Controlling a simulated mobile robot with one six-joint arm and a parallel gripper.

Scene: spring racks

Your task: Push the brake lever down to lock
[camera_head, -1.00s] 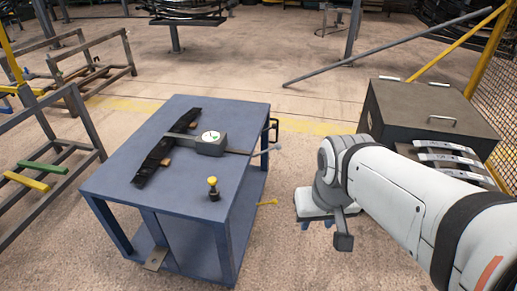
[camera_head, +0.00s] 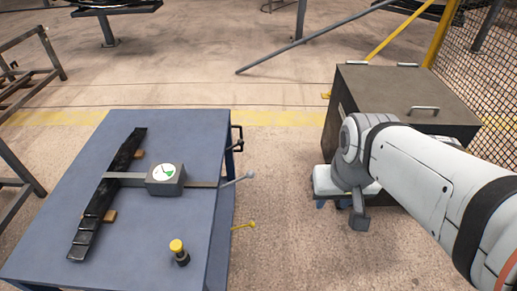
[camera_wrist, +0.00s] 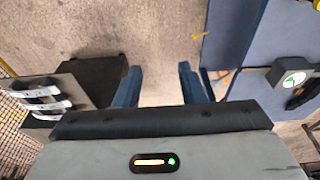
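A thin yellow lever (camera_head: 243,226), which looks like the brake lever, sticks out low from the right side of the blue cart (camera_head: 150,240). It slants slightly upward to its outer end. It also shows in the wrist view (camera_wrist: 199,36), near the top, beside the blue cart (camera_wrist: 234,30). My gripper (camera_head: 333,203) hangs to the right of the lever, apart from it, partly hidden under my wrist. In the wrist view, its two blue fingers (camera_wrist: 160,74) are spread apart with only floor between them.
The cart top carries a dial gauge (camera_head: 165,178), a dark leaf spring (camera_head: 108,192) and a yellow-capped knob (camera_head: 179,251). A grey ball-ended rod (camera_head: 238,179) juts right from it. A dark cabinet (camera_head: 400,95) and mesh fence (camera_head: 485,55) stand right. Floor is clear between.

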